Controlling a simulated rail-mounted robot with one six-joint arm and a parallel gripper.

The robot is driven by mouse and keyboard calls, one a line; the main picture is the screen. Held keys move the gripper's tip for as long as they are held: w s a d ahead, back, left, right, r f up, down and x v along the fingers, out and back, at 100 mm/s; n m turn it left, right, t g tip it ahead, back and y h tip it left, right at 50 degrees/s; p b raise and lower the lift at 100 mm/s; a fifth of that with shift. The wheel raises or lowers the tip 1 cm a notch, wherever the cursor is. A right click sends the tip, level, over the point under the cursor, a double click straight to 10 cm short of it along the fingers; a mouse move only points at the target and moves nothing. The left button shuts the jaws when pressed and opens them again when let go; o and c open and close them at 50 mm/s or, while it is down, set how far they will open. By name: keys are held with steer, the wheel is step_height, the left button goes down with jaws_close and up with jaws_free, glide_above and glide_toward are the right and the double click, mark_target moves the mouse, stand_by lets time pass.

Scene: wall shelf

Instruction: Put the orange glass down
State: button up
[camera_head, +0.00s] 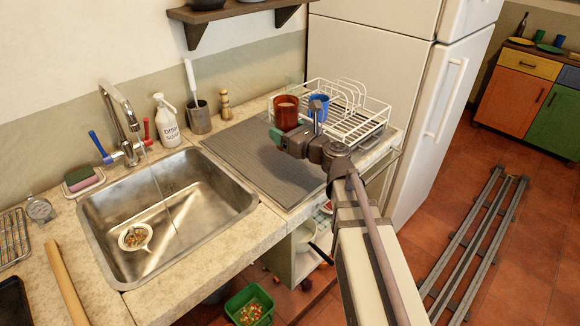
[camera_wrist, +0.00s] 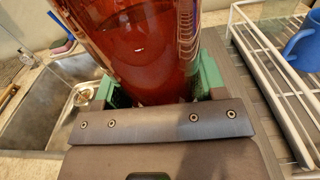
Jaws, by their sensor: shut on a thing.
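The orange glass (camera_head: 286,111) is a reddish-orange, see-through tumbler, upright in my gripper. In the wrist view the glass (camera_wrist: 150,45) fills the top middle, between the green finger pads. My gripper (camera_head: 287,132) is shut on it, above the far right part of the grey ribbed mat (camera_head: 240,160), left of the white dish rack. The gripper also shows in the wrist view (camera_wrist: 155,95). I cannot tell whether the base of the glass touches the mat; the gripper hides it.
The white wire dish rack (camera_head: 366,122) stands right of the glass, with a blue mug (camera_head: 318,106) at its left end. The steel sink (camera_head: 165,215) lies left of the mat. A utensil pot (camera_head: 199,117) and soap bottle (camera_head: 166,120) stand behind. The mat's middle is clear.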

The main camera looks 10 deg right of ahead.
steer(key=shift+f+b, duration=4.95)
steer(key=shift+f, duration=0.2)
steer(key=o, duration=1.1)
steer(key=shift+r, duration=0.1)
steer(key=shift+c, duration=0.2)
steer(key=shift+s+d+r+p, duration=0.15)
steer(key=shift+s+r+p, duration=0.05)
steer(key=shift+p, duration=0.1)
steer(key=v, duration=0.7)
